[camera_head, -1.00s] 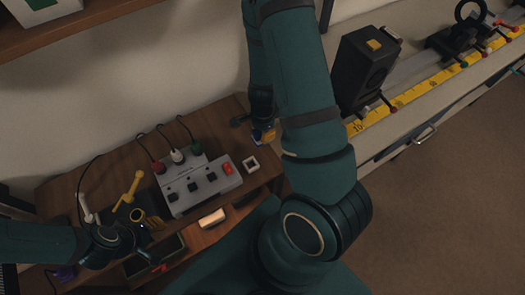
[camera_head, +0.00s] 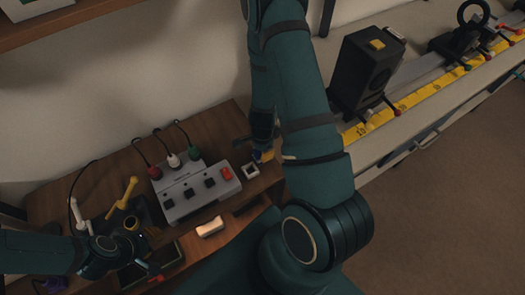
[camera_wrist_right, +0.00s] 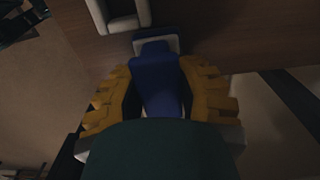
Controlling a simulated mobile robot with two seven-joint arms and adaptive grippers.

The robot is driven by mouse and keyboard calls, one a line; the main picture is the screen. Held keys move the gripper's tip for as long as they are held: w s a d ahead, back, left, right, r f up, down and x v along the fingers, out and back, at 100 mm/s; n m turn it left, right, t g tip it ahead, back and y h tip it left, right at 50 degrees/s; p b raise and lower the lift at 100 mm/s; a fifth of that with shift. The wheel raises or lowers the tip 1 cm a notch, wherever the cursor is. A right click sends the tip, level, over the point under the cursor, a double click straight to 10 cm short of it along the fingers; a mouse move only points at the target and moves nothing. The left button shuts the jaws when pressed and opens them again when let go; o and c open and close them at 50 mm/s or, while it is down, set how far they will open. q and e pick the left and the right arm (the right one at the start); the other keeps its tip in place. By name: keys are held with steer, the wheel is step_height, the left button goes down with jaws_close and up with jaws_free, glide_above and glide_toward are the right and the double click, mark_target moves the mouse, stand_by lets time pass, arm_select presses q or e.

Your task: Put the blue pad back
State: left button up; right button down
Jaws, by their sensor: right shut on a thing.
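The blue pad (camera_wrist_right: 158,84) is between the yellow fingers of my right gripper (camera_wrist_right: 157,92), which is shut on it. Its far end overlaps a small pale block (camera_wrist_right: 172,43) in the right wrist view; I cannot tell whether they touch. In the head view, my right gripper (camera_head: 263,156) is low over the wooden bench, just right of a white square frame (camera_head: 250,170), and the pad shows only as a small blue spot. My left gripper (camera_head: 130,243) is at the lower left by a dark holder; its fingers are too dark to read.
A grey switch box (camera_head: 200,192) with a red switch and several cables stands left of the white frame. A white block (camera_head: 210,227) lies in front of it. A yellow tool (camera_head: 125,193) stands at left. A black speaker-like box (camera_head: 366,72) stands by the yellow ruler (camera_head: 372,124).

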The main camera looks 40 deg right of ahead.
steer(key=shift+f, duration=0.2)
steer(key=c, duration=0.7)
jaws_free()
steer(key=shift+c, duration=0.2)
steer(key=shift+r, duration=0.55)
step_height(320, 180, up, 11)
steer(key=p, duration=0.4)
steer(key=shift+r+p, duration=0.15)
steer(key=shift+p, duration=0.2)
steer(key=a+f+n+y, duration=0.1)
steer(key=a+n, duration=0.5)
steer(key=a, duration=0.1)
steer(key=s+a+f+n+t+y, duration=0.1)
steer(key=a+n, duration=0.5)
steer(key=a, duration=0.2)
steer(key=s+a+f+n+y, duration=0.1)
steer(key=a+n, duration=0.5)
steer(key=a, duration=0.2)
steer(key=shift+a+n+t+y, duration=0.25)
steer(key=shift+n+t+y, duration=0.05)
steer(key=shift+n, duration=0.1)
